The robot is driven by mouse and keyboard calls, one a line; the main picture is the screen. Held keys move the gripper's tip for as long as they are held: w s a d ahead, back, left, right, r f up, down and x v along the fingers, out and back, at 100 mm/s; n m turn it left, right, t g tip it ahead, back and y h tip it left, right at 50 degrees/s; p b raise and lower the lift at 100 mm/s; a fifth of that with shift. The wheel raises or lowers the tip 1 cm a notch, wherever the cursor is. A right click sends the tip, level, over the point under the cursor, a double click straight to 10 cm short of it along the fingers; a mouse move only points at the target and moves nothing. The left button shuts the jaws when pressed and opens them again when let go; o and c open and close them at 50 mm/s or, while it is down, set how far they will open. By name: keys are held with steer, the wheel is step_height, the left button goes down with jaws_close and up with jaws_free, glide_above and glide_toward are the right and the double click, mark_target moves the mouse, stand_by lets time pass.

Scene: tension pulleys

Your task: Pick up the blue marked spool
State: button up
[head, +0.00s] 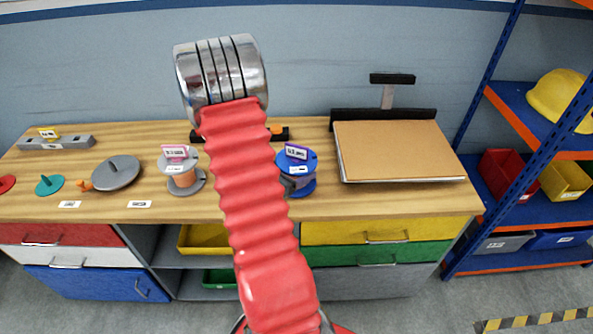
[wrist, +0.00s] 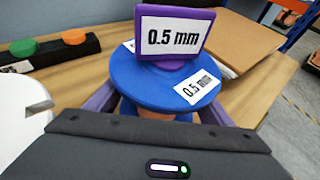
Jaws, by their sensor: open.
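The blue marked spool (head: 302,164) stands upright on the wooden table, just right of my red arm in the head view. It has a purple tag on top. In the wrist view its blue top disc (wrist: 140,82) fills the centre, with labels reading "0.5 mm". My gripper (wrist: 158,110) is open, with a purple finger on either side of the spool just below the top disc. Whether the fingers touch it I cannot tell. The lower part of the spool is hidden by my gripper's body. In the head view my arm hides most of the gripper.
A grey spool with a pink tag (head: 184,180) stands to the left of my arm. A dark bar with green and orange knobs (wrist: 50,56) lies behind. A brown board (head: 398,150) lies at the right. A grey disc (head: 116,174) and small parts lie at the left.

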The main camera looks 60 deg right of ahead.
steer(key=c, duration=1.7)
